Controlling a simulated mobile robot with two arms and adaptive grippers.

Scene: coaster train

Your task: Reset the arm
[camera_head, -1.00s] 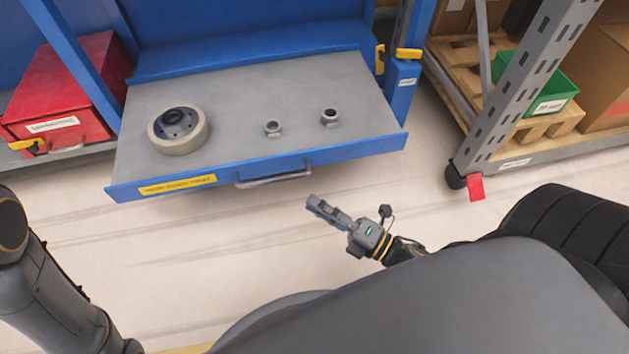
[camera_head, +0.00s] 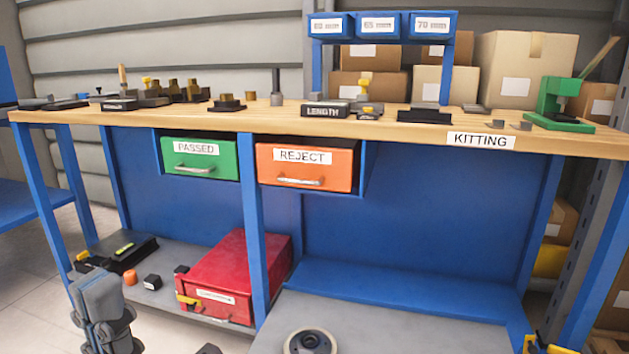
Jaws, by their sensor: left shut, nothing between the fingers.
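Most of the left arm is below the picture edge.
A blue workbench with a wooden top (camera_head: 380,123) fills the view. Under it are a green PASSED drawer (camera_head: 200,170) and an orange REJECT drawer (camera_head: 300,181). A red box (camera_head: 240,270) stands on the lower shelf. A grey pull-out tray (camera_head: 400,325) holds a wheel (camera_head: 311,342).

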